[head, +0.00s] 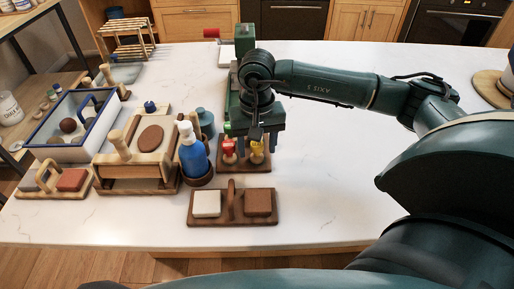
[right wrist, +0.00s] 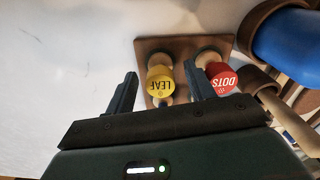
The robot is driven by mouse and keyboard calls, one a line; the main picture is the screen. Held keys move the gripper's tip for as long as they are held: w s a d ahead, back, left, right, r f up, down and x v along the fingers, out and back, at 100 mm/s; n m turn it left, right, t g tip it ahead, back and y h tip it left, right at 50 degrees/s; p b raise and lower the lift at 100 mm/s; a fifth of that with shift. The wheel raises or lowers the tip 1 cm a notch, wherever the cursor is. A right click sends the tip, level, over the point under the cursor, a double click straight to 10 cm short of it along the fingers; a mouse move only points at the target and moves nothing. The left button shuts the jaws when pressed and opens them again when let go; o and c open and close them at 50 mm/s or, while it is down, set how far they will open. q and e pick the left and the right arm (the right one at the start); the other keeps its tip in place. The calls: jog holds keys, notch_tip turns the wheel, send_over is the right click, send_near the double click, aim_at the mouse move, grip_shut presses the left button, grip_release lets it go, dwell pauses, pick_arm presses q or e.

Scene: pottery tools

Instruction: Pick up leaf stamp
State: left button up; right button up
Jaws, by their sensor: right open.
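The leaf stamp (right wrist: 160,84) has a round yellow top marked LEAF and a light wooden body. In the right wrist view it stands between the two fingers of my right gripper (right wrist: 161,70), with a gap on each side. In the head view the yellow stamp (head: 257,152) shows just under my right gripper (head: 256,141), which is open and partly covers it. The red DOTS stamp (right wrist: 223,80) stands beside it, close to the finger on the right. Both are on a brown wooden stand (right wrist: 146,46). My left gripper is out of view.
A blue pump bottle (head: 193,155) stands left of the stamps. A wooden holder (head: 232,219) with a white and a brown block lies in front. A wooden press (head: 150,140) and a blue-rimmed tray (head: 50,153) are farther left. The counter (head: 330,180) is clear to the right.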

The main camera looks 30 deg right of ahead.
jog(key=c, duration=1.1)
jog(key=shift+o, duration=0.2)
